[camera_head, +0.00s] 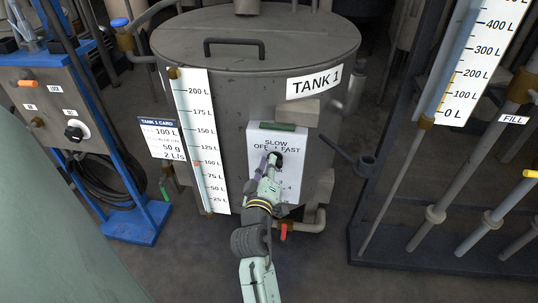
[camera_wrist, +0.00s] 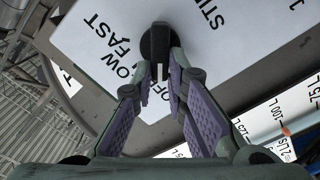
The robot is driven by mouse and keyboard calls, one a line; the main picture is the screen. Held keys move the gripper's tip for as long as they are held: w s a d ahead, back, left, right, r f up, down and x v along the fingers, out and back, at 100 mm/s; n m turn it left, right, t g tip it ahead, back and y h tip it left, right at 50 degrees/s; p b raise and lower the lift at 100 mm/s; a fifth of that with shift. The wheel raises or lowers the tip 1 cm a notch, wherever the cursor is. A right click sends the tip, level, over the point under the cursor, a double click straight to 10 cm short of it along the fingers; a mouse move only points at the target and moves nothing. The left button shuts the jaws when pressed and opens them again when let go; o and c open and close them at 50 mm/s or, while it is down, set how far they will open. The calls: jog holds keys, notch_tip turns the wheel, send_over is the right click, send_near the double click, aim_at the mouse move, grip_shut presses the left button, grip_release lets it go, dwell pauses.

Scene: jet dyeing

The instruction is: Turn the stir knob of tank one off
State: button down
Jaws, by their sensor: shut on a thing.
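Tank one (camera_head: 255,50) is a grey lidded vessel labelled TANK 1. A white stir panel (camera_head: 300,140) with OFF, SLOW and FAST marks is on its front. The black stir knob (camera_head: 279,158) sits on this panel, partly hidden by my gripper (camera_head: 271,163). In the wrist view, the knob (camera_wrist: 155,36) is at the upper middle and the two purple-padded fingers of my gripper (camera_wrist: 159,75) close on its bar from both sides. My gripper is shut on the knob.
A level scale (camera_head: 200,140) and the Tank 1 card (camera_head: 161,138) are left of the panel. A blue-framed control stand (camera_head: 50,110) is at the far left. Fill pipes stand at the right.

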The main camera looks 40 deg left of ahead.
jog(key=shift+r, duration=0.1)
jog(key=c, duration=1.6)
grip_release()
jog(key=v, duration=0.7)
jog(key=shift+s, duration=0.2)
jog(key=shift+d, duration=0.1)
